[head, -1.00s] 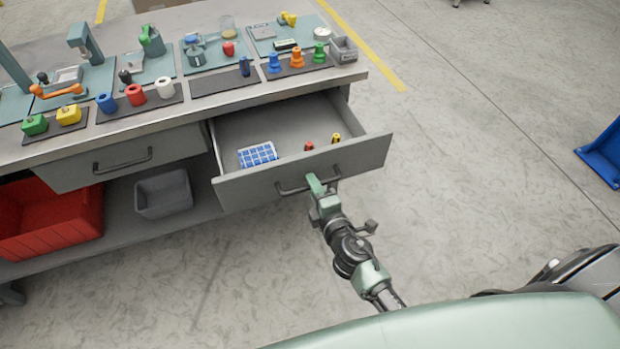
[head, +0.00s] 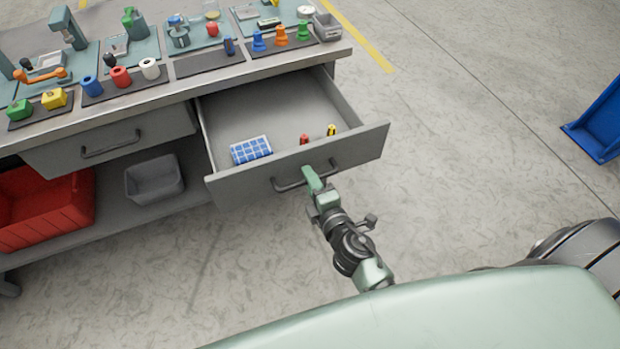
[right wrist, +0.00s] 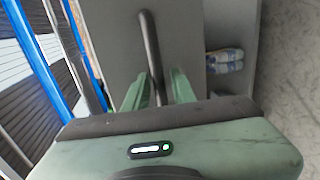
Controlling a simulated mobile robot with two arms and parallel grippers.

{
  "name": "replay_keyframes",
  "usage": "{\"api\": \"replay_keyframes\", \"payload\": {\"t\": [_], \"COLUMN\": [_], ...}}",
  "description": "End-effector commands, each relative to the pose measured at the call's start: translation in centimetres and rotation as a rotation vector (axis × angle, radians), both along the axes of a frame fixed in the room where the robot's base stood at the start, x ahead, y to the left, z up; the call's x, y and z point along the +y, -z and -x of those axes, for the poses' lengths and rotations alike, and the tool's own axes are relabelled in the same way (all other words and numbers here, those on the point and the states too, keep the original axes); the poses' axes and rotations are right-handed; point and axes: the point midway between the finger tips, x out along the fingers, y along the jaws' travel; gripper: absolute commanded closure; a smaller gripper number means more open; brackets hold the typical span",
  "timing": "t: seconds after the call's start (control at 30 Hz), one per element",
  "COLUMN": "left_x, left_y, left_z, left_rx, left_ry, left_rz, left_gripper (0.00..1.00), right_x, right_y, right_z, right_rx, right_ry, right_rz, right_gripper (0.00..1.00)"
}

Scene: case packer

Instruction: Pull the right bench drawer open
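The right bench drawer (head: 355,150) stands well out from the bench in the head view, with its inside showing. Its dark bar handle (head: 288,185) is on the front panel. My right gripper (head: 312,178) is at the right part of this handle. In the right wrist view the handle (right wrist: 151,50) runs down between the two green fingers (right wrist: 160,88), which look closed around it. Inside the drawer lie a blue-and-white checked item (head: 251,150), a small red item (head: 304,140) and a yellow-and-black item (head: 331,130). My left gripper is not in view.
The left drawer (head: 150,135) is shut. A red bin (head: 45,210) and a grey bin (head: 153,180) sit on the shelf below. The bench top (head: 200,88) carries several tools and coloured parts. A blue object (head: 600,120) stands at far right; the floor between is clear.

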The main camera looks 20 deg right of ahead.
Motion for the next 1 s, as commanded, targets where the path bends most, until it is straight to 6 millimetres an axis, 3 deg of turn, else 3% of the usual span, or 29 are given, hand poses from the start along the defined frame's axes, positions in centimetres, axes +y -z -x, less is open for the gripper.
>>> {"api": "replay_keyframes", "payload": {"t": [0.37, 0.8, 1.0], "left_x": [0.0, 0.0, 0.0], "left_y": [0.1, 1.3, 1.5], "left_z": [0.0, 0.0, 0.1], "left_rx": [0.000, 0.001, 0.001], "left_ry": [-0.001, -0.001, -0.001], "left_rz": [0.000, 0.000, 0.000], "left_gripper": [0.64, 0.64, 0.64], "right_x": [0.0, -0.2, -0.3], "right_y": [0.0, -1.2, -1.6], "right_z": [0.3, 6.7, 7.6], "right_rx": [0.000, 0.001, 0.000], "right_ry": [0.000, 0.000, 0.000], "right_rz": [0.000, -0.002, -0.001], "right_gripper": [0.66, 0.66, 0.66]}}
